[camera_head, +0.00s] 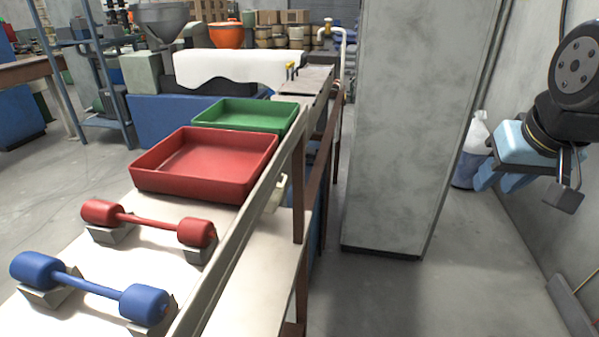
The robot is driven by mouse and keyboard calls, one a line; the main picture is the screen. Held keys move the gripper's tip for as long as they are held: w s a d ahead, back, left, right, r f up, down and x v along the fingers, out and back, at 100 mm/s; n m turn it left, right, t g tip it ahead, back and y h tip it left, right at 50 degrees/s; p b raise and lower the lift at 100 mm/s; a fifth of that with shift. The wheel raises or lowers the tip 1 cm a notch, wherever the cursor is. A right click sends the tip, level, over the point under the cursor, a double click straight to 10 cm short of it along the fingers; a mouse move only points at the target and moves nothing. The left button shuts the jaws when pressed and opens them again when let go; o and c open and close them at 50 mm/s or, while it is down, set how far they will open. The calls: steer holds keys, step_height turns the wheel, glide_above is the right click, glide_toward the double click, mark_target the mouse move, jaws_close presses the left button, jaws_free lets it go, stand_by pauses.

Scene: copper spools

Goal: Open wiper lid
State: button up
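I cannot pick out the wiper lid for certain. My gripper (500,182) hangs at the right, with a light blue body and darker blue fingers, in front of the wall and well away from the bench. Nothing shows in it. The gap between its fingers is not clear.
Red (207,162) and green (246,115) trays stand on the bench. Red (147,221) and blue (88,286) spools rest on grey blocks nearer me. A long metal rail (252,205) edges the bench.

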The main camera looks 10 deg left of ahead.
steer(key=shift+a, duration=0.2)
steer(key=w+a+f+m+g+y, duration=0.6)
steer(key=w+a+f+m+y, duration=0.4)
steer(key=m, duration=0.6)
steer(key=w+a+f+m+g+y, duration=0.6)
steer(key=w+a+f+m+y, duration=0.2)
steer(key=w+a+m, duration=0.65)
steer(key=s+a+r+m, duration=0.1)
steer(key=s+a, duration=0.5)
steer(key=a, duration=0.4)
steer(key=shift+s+a+r, duration=0.15)
steer(key=shift+a, duration=0.1)
steer(key=shift+m, duration=0.25)
